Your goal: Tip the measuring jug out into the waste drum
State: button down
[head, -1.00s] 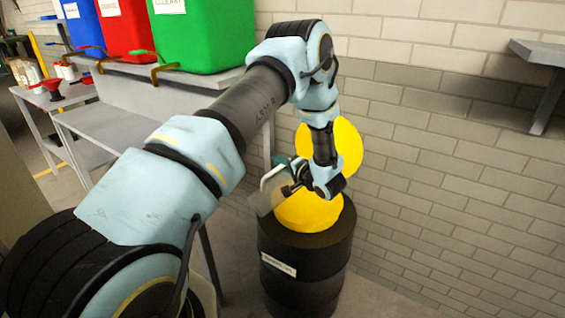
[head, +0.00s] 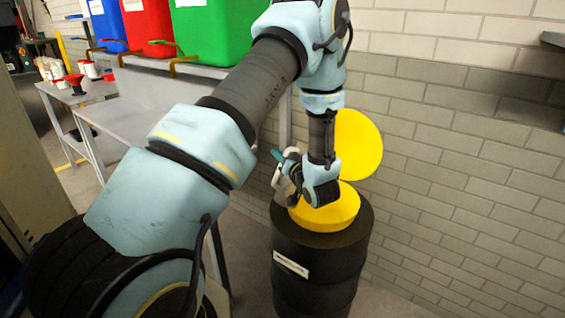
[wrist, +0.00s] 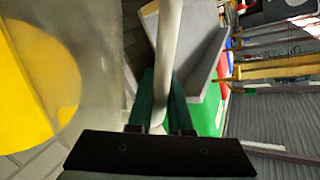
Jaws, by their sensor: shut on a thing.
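A black waste drum (head: 318,278) stands by the wall with a yellow funnel top (head: 328,212) and a round yellow lid (head: 358,146) raised behind it. My gripper (head: 281,160) is at the funnel's left rim, turned sideways, its green fingers shut on the measuring jug's handle. In the wrist view, the light handle (wrist: 168,50) runs between the green fingers (wrist: 160,100), and the clear jug wall (wrist: 100,50) is beside the yellow funnel (wrist: 25,80).
Blue (head: 104,25), red (head: 147,28) and green (head: 212,32) bins with taps stand on a shelf at the back left. A grey bench (head: 130,105) with small containers lies below. A brick wall (head: 460,170) closes the right side.

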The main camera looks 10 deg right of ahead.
jog(key=shift+a+f+n+b, duration=0.1)
jog(key=shift+f+n+b, duration=0.2)
jog(key=shift+f+b, duration=0.1)
jog(key=f+n+b, duration=0.1)
jog(key=b, duration=0.2)
jog(key=f+n+t+b, duration=0.1)
jog(key=f+n+b, duration=0.1)
jog(key=b, duration=0.2)
jog(key=shift+w+d, duration=0.15)
jog(key=shift+d, duration=0.25)
jog(key=shift+d+f+n+b, duration=0.1)
jog(key=shift+f+n+b, duration=0.25)
jog(key=shift+n+b, duration=0.45)
